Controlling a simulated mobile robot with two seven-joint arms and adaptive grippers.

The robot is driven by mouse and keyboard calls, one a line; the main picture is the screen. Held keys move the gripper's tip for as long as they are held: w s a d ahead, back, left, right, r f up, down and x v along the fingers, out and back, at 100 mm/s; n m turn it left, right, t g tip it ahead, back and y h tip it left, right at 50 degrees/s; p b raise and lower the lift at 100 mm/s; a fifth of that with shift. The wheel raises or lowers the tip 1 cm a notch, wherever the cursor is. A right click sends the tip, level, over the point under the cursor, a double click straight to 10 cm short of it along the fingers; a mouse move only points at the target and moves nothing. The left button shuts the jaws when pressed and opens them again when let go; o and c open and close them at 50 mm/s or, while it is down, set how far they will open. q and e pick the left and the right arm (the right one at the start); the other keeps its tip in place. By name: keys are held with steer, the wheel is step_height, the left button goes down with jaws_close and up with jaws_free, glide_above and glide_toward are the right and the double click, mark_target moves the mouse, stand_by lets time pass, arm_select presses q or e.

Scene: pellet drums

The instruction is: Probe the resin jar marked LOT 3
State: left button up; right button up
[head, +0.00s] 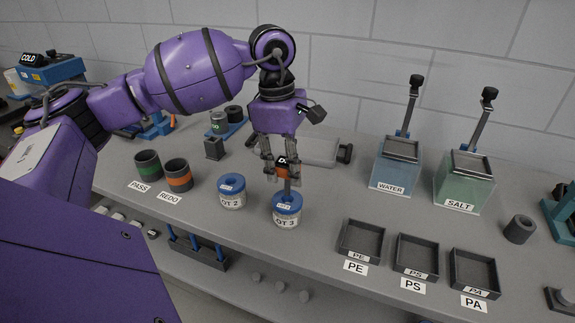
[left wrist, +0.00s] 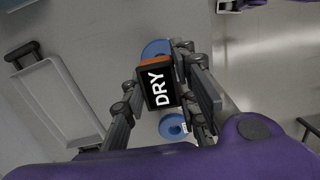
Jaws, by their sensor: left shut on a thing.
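The LOT 3 jar (head: 287,212) is white with a blue lid and stands upright on the bench. My left gripper (head: 281,172) is right above it, shut on a probe (head: 283,162) with an orange-edged dark head. The probe's shaft points down to the lid; I cannot tell how far it is in the lid's opening. In the left wrist view the probe's display (left wrist: 157,88) reads DRY. Two blue lids show there, one partly hidden behind the probe. The LOT 2 jar (head: 232,193) stands just left of LOT 3. My right gripper is out of view.
Green-banded PASS (head: 148,166) and orange-banded REDO (head: 178,176) cups stand at left. PE (head: 346,255), PS (head: 402,268) and PA (head: 455,283) trays lie at front right. WATER (head: 385,178) and SALT (head: 450,195) tanks stand behind them. A blue-pegged rack (head: 197,248) is below the front edge.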

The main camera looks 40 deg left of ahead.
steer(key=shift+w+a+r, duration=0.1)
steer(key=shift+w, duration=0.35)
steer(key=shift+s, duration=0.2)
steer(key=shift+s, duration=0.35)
arm_select(q)
steer(key=shift+f, duration=0.2)
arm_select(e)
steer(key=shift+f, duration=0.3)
arm_select(q)
steer(key=shift+f+b, duration=0.3)
steer(key=shift+f, duration=0.15)
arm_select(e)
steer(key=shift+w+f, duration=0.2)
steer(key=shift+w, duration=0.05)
arm_select(q)
steer(key=shift+f, duration=0.25)
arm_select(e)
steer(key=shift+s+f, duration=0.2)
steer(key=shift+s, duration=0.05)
arm_select(q)
steer(key=shift+f+b, duration=0.35)
steer(key=shift+f, duration=0.15)
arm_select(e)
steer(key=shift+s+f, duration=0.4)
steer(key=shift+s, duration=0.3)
